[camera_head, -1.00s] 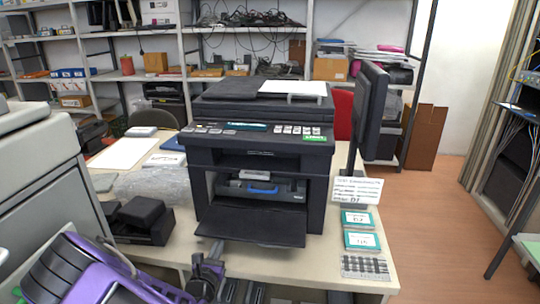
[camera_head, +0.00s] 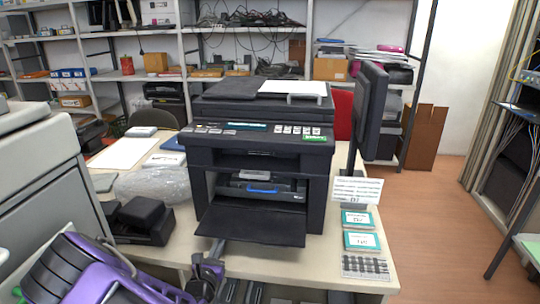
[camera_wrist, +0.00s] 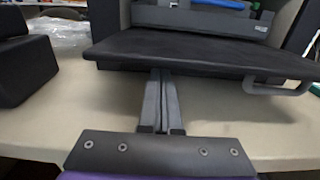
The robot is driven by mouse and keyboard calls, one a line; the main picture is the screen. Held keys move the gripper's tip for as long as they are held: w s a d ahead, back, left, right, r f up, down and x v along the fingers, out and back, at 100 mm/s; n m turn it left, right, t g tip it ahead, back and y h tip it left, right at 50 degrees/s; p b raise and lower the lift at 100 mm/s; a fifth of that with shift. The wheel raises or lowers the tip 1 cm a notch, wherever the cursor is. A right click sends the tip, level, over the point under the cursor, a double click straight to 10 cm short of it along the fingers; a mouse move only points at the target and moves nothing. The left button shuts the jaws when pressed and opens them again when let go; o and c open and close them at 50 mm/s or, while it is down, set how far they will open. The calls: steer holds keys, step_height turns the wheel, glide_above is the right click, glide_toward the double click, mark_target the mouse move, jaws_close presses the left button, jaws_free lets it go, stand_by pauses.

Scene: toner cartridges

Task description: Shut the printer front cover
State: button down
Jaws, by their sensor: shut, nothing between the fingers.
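The black printer (camera_head: 262,150) stands on the table with its front cover (camera_head: 255,223) folded down and out, lying open and roughly level. In the wrist view the cover (camera_wrist: 200,50) spans the upper part, with a handle loop (camera_wrist: 280,88) at its right front edge. My gripper (camera_head: 218,246) is below and in front of the cover's left half. In the wrist view my gripper (camera_wrist: 160,76) is shut and empty, its fingertips just under the cover's front edge. I cannot tell whether they touch it. A cartridge with a blue handle (camera_head: 262,190) sits inside the opening.
A black device (camera_head: 143,220) and a plastic-wrapped bundle (camera_head: 155,185) lie left of the printer. Teal-edged boxes (camera_head: 358,219) and a sign card (camera_head: 357,190) stand to the right. A monitor (camera_head: 370,110) rises behind them. The tabletop in front (camera_wrist: 75,110) is clear.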

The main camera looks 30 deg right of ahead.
mark_target(219, 232)
steer(key=shift+r, duration=0.15)
steer(key=shift+w+d+r+p, duration=0.1)
steer(key=shift+r+p, duration=1.05)
steer(key=shift+r, duration=0.15)
steer(key=shift+w+d+r+p, duration=0.1)
steer(key=shift+r+p, duration=1)
steer(key=shift+r, duration=0.15)
steer(key=shift+w+d+r+p, duration=0.15)
steer(key=shift+w+r+p, duration=0.1)
steer(key=shift+r+p, duration=0.35)
steer(key=shift+w+d+r+p, duration=0.2)
steer(key=shift+r+p, duration=0.15)
steer(key=shift+r, duration=0.3)
steer(key=shift+w, duration=0.1)
